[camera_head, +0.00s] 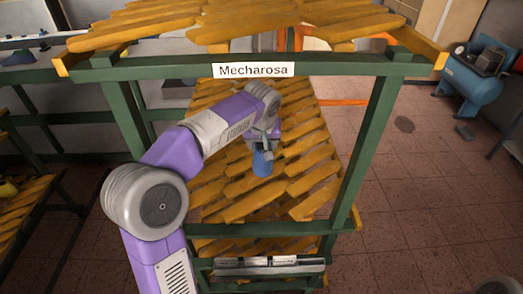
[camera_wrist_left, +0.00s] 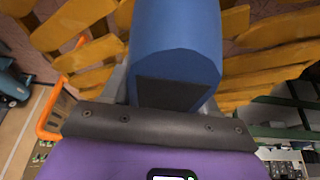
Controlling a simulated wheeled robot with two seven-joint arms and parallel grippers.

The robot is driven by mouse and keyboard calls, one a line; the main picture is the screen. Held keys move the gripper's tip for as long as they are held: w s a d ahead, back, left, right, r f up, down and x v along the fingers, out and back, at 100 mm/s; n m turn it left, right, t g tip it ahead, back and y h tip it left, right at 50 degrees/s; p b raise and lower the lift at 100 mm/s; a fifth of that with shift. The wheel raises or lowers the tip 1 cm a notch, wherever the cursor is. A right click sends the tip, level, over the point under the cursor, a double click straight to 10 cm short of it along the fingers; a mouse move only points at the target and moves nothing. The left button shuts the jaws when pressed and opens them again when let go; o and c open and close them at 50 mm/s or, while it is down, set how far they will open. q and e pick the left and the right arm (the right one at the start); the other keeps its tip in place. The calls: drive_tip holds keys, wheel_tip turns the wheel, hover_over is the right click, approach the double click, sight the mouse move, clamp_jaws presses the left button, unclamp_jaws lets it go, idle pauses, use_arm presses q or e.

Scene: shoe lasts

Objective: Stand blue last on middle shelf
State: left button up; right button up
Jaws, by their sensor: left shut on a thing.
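The blue last (camera_head: 262,163) is over the slatted middle shelf (camera_head: 290,190) of the green-framed rack in the head view. My left gripper (camera_head: 262,148) is shut on the blue last, reaching in under the top shelf from the left. In the left wrist view the blue last (camera_wrist_left: 176,50) fills the upper middle, with its dark flat end near the gripper base. Whether its lower end touches the slats cannot be told. My right gripper is not in view.
The rack's top shelf (camera_head: 300,20) with its "Mecharosa" sign (camera_head: 253,70) is above my arm. Green posts (camera_head: 365,140) stand at its sides. The middle shelf slats around the last are bare. A blue compressor (camera_head: 475,75) stands at far right.

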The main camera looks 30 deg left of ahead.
use_arm(q)
drive_tip(key=shift+f+b, duration=0.8)
drive_tip(key=shift+f, duration=1.5)
drive_tip(key=shift+f, duration=0.2)
drive_tip(key=o, duration=1.6)
drive_tip(key=shift+c, duration=0.2)
drive_tip(key=shift+d+r, duration=0.1)
drive_tip(key=shift+r, duration=0.4)
drive_tip(key=p+v, duration=0.3)
drive_tip(key=v, duration=0.8)
drive_tip(key=shift+s+r, duration=0.1)
drive_tip(key=shift+s, duration=0.1)
